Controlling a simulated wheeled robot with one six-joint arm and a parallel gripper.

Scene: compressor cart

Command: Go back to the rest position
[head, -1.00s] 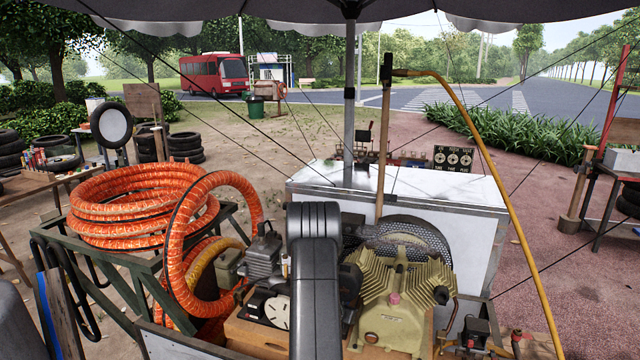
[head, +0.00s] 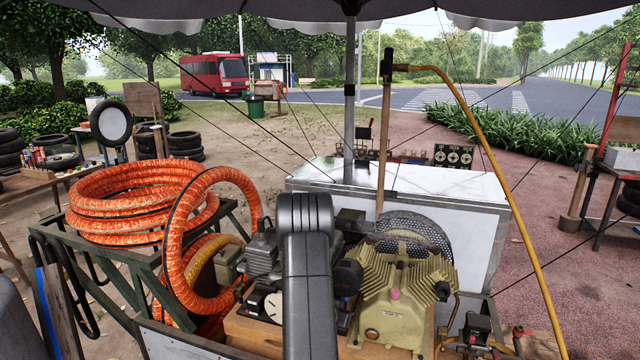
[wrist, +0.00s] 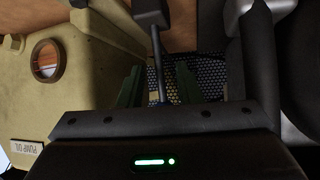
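My arm rises at the front centre of the head view, over the compressor cart. My gripper shows only in the wrist view (wrist: 159,88); my own arm and the machinery hide it in the head view. Its two green fingers stand apart, with a clear gap between them. A thin grey rod with a dark block on its end (wrist: 151,18) shows between the fingers in the picture, touching neither. I cannot tell its depth. The beige pump (head: 395,300) is just right of my arm in the head view. It fills the left of the wrist view (wrist: 85,80).
Coiled orange hose (head: 140,203) lies on a green rack at left. A small motor (head: 262,252) stands left of my arm. A white box (head: 470,195) stands behind the pump. A yellow pipe (head: 500,190) arches down the right side. Umbrella cords cross overhead.

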